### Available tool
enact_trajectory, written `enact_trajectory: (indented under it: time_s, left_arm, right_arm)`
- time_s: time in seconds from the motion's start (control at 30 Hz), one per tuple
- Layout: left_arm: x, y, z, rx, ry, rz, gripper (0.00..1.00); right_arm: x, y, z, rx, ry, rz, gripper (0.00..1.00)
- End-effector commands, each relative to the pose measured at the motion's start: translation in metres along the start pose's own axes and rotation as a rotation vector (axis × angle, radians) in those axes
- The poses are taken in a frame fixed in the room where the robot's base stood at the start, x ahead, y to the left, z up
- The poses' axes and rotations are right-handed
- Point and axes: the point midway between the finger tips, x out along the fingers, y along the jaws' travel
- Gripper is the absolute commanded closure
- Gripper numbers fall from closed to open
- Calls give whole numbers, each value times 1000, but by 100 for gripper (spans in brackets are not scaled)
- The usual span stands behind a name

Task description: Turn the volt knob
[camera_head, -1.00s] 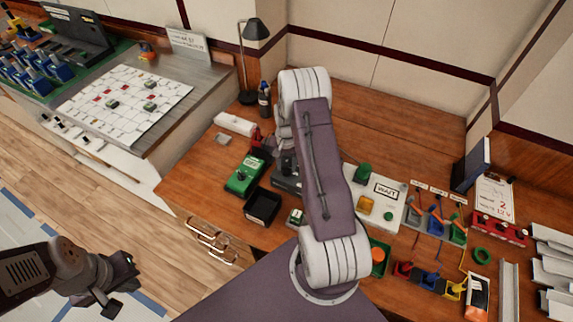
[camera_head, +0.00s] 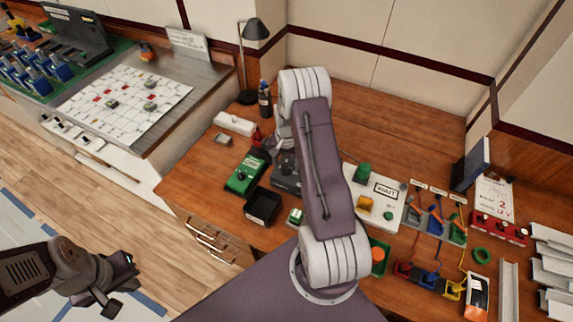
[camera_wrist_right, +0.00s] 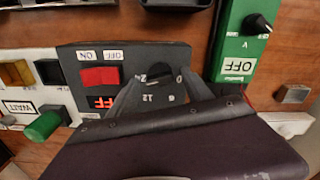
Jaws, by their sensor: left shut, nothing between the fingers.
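The volt knob (camera_wrist_right: 159,73) is a small dark knob on a dark grey box (camera_wrist_right: 118,63), with numbers such as 6 and 12 around it in the right wrist view. The box has a red switch (camera_wrist_right: 100,77) and a lit red OFF display. My right gripper (camera_wrist_right: 159,88) is open, its two fingers at either side of the knob with gaps visible; contact cannot be made out. In the head view the grey box (camera_head: 286,180) is partly hidden by my right arm. My left gripper (camera_head: 122,282) is shut and empty, over the floor at the lower left.
A green meter (camera_wrist_right: 245,40) with its own black knob and an OFF label stands beside the box. A black bin (camera_head: 262,206), a panel marked WAIT (camera_head: 388,192), a lamp (camera_head: 256,30) and a red terminal strip (camera_head: 499,228) share the desk.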

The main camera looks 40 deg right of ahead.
Motion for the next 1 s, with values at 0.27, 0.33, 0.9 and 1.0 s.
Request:
enact_trajectory:
  time_s: [0.27, 0.33, 0.9, 1.0]
  left_arm:
    - [2, 0, 0, 0, 0, 0, 100]
    - [4, 0, 0, 0, 0, 0, 100]
    - [8, 0, 1, 0, 0, 0, 100]
    - [8, 0, 1, 0, 0, 0, 100]
  right_arm:
    - [-12, 0, -1, -1, 3, -1, 41]
    - [-27, 0, -1, -1, 5, -2, 41]
    - [-91, 0, 0, 0, 0, 0, 41]
    - [-91, 0, 0, 0, 0, 0, 41]
